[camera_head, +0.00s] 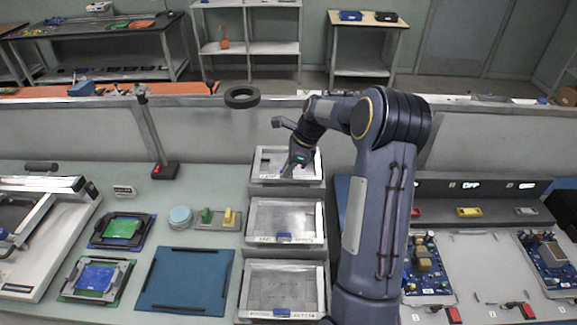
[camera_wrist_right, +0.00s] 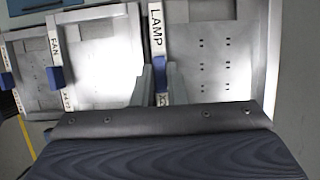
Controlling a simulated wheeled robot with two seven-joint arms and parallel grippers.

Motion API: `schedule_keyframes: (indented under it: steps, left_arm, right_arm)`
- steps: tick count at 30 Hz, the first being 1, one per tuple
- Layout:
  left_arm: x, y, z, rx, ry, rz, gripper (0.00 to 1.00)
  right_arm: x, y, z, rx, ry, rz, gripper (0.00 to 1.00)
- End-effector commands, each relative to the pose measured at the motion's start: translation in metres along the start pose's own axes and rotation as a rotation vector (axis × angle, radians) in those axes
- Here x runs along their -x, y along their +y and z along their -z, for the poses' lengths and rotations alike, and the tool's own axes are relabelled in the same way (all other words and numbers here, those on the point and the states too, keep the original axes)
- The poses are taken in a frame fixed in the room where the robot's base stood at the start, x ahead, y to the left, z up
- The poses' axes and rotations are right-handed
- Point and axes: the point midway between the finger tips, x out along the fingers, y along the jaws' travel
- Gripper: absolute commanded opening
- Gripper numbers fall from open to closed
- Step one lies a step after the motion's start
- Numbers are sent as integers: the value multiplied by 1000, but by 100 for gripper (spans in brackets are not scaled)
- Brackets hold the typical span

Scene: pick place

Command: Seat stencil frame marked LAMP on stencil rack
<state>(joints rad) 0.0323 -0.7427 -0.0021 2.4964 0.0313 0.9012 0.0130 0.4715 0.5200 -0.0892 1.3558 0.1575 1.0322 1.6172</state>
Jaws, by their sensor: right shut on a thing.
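The stencil frame marked LAMP (camera_head: 268,161) is a pale rectangular frame at the top bay of the stencil rack (camera_head: 286,190) in the head view. In the right wrist view the frame (camera_wrist_right: 205,60) shows its white LAMP label strip and a blue tab. My right gripper (camera_head: 288,172) is shut on the front edge of this frame; its fingers (camera_wrist_right: 160,88) are on both sides of the strip at the blue tab. The frame looks roughly level at its bay; I cannot tell whether it touches the bottom. My left gripper is not in view.
Two more framed stencils, one middle (camera_head: 284,218) and one nearest (camera_head: 281,285), lie in the rack; a FAN label (camera_wrist_right: 54,45) shows. My right arm covers space right of the rack.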

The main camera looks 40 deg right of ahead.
Motion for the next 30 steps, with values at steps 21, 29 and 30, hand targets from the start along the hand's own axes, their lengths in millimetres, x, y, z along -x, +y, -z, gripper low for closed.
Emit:
schedule_keyframes:
  steps: [21,29,30]
  left_arm:
    - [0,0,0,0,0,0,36]
    - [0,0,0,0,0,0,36]
    - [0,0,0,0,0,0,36]
  right_arm:
    - [-1,0,0,0,-1,0,38]
    - [-2,0,1,0,0,-2,21]
    - [-2,0,1,0,0,-2,21]
